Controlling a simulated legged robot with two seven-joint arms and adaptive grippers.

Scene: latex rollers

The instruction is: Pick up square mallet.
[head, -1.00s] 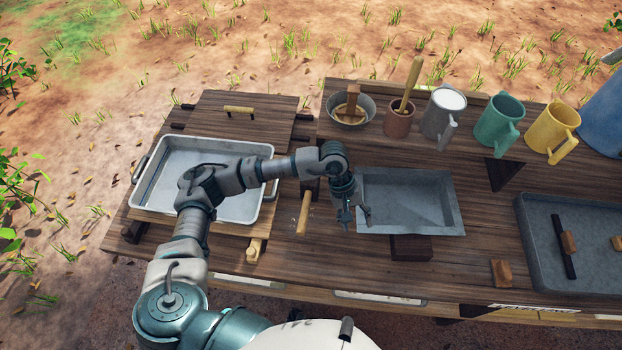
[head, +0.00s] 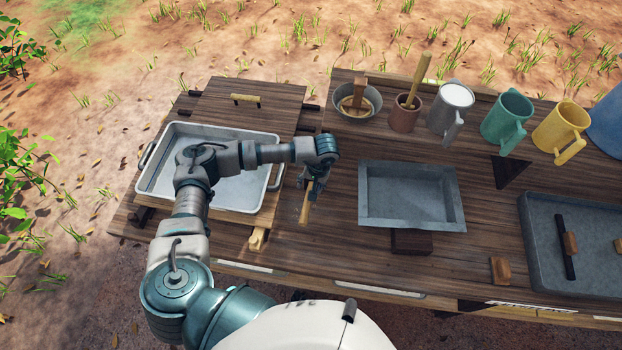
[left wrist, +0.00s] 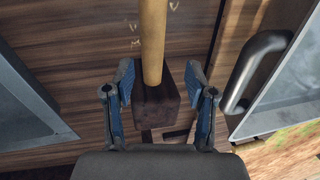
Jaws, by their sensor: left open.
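The square mallet has a pale wooden handle (head: 306,209) and a dark block head (left wrist: 156,106). It lies on the wooden table between the white-grey pan and the grey metal tray. My left gripper (head: 312,190) is over the mallet and hides most of its head in the head view. In the left wrist view the left gripper (left wrist: 161,82) is open, with one finger on each side of the mallet head near where the handle joins it. I cannot tell whether the fingers touch it. My right gripper is not in view.
The metal pan with handles (head: 233,196) stands close on the left. A grey rectangular tray (head: 412,222) lies to the right. A bowl (head: 345,116), a brown cup (head: 405,121) and several mugs stand along the back. A larger tray (head: 535,232) is at far right.

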